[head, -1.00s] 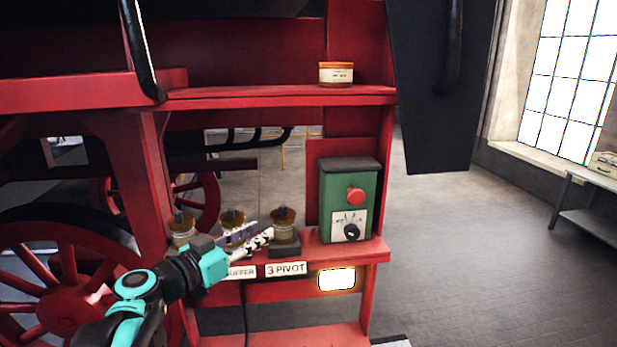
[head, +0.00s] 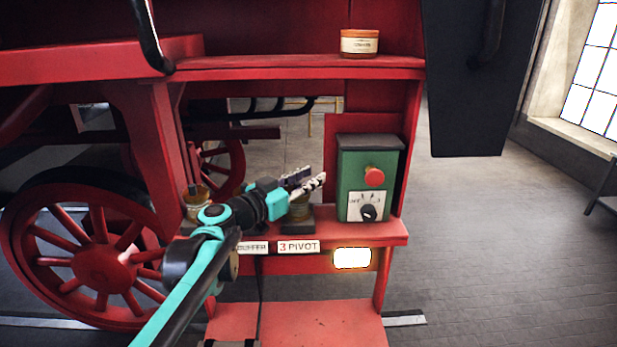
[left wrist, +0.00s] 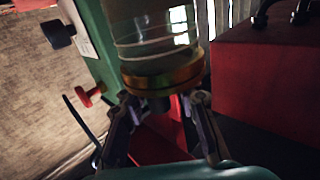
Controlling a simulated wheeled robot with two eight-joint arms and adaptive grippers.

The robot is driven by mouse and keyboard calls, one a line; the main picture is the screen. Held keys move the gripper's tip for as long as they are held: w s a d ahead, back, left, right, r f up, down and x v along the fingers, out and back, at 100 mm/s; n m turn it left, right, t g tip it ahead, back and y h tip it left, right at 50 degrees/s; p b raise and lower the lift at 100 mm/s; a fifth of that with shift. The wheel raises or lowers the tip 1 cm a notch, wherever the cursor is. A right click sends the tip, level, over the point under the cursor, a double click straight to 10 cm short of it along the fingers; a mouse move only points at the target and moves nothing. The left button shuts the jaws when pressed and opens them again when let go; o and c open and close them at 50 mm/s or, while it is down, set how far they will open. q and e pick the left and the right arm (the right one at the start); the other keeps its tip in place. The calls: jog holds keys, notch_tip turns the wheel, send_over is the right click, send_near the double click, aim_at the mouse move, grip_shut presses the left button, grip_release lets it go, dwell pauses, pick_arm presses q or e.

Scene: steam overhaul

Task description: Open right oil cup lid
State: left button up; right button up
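The right oil cup (head: 300,209) stands on the red ledge above the "3 PIVOT" label (head: 298,247). My left gripper (head: 306,181) is at its top and hides much of it. In the left wrist view the cup (left wrist: 152,35) appears upside down, with a glass body, a brass lid (left wrist: 165,80) and a dark knob (left wrist: 157,104). The lid looks closed on the glass. My left gripper shows there too (left wrist: 162,112), with its fingers apart on either side of the knob. No finger clearly touches it. My right gripper is in neither view.
A green control box (head: 365,180) with a red button (head: 374,177) stands just right of the cup. The left oil cup (head: 197,206) is partly visible; my arm hides the middle one. A tin (head: 360,43) sits on the upper shelf.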

pick_arm(q)
jog(key=shift+w, duration=0.1)
jog(key=shift+d, duration=0.1)
grip_shut()
jog(key=shift+w+r+n+g+y+p, duration=0.25)
jog(key=shift+n+g+y+p, duration=0.2)
jog(key=shift+p, duration=0.4)
jog(key=shift+w+f+n+g+y+p, duration=0.3)
jog(key=shift+w+n+g+y+p, duration=0.35)
jog(key=shift+n+g+p, duration=1.25)
jog(key=shift+w+f+n+g+y+p, duration=0.3)
jog(key=shift+w+n+g+p, duration=0.7)
jog(key=shift+g+p, duration=1.75)
jog(key=shift+w+f+n+g+y+p, duration=0.3)
jog(key=shift+w+n+g+y+p, duration=0.3)
jog(key=shift+n+g+p, duration=1.6)
jog(key=shift+f+m+p, duration=0.1)
jog(key=shift+m+p, duration=0.35)
jog(key=shift+m, duration=0.2)
